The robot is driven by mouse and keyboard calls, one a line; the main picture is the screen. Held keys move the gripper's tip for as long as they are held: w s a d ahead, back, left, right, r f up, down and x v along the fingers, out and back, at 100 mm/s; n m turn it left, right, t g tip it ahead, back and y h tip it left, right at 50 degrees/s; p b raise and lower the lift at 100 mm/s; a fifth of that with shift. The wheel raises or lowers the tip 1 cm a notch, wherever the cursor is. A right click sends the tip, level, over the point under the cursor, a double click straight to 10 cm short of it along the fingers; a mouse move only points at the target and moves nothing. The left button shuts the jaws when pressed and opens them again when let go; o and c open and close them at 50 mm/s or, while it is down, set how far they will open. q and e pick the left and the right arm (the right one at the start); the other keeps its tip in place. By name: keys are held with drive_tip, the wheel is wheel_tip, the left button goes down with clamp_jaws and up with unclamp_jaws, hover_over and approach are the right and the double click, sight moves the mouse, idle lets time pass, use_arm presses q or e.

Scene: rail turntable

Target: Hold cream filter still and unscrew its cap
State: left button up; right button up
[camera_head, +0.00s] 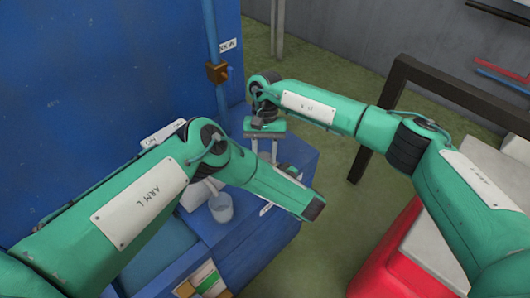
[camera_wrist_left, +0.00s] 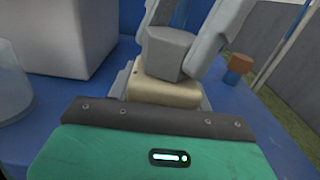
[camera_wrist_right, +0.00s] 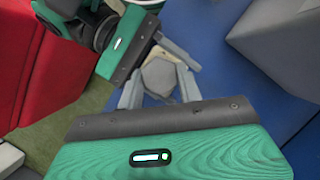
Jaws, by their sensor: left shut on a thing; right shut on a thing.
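The cream filter body (camera_wrist_left: 160,92) stands on the blue bench top in the left wrist view, with its grey hexagonal cap (camera_wrist_left: 168,50) on top. My left gripper (camera_wrist_right: 177,50) is low and shut on the cream body from the side. My right gripper (camera_head: 263,152) points down and is shut on the cap from above. In the right wrist view the cap (camera_wrist_right: 158,75) lies between its two grey fingers. I cannot tell how far the cap is turned. In the head view my left arm hides the filter.
A grey-white box (camera_wrist_left: 70,35) and a clear cup (camera_wrist_left: 12,85) stand left of the filter in the left wrist view; the cup (camera_head: 221,207) also shows in the head view. A small brown-topped blue item (camera_wrist_left: 238,68) stands to the right. A blue wall (camera_head: 110,70) rises behind the bench.

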drive_tip(key=n+h, duration=0.1)
drive_tip(key=n, duration=0.2)
drive_tip(key=shift+a, duration=0.1)
drive_tip(key=shift+n, duration=0.4)
drive_tip(key=shift+n+t+h, duration=0.3)
drive_tip(key=shift+n+h, duration=0.1)
drive_tip(key=shift+n, duration=0.1)
drive_tip(key=n, duration=0.2)
drive_tip(key=n+h, duration=0.1)
drive_tip(key=n, duration=0.1)
drive_tip(key=shift+a+n+t+h, duration=0.1)
drive_tip(key=shift+n+t+h, duration=0.2)
drive_tip(key=shift+t, duration=0.1)
drive_tip(key=o, duration=1.1)
drive_tip(key=shift+o, duration=0.4)
drive_tip(key=shift+s, duration=0.1)
drive_tip(key=shift+r, duration=0.1)
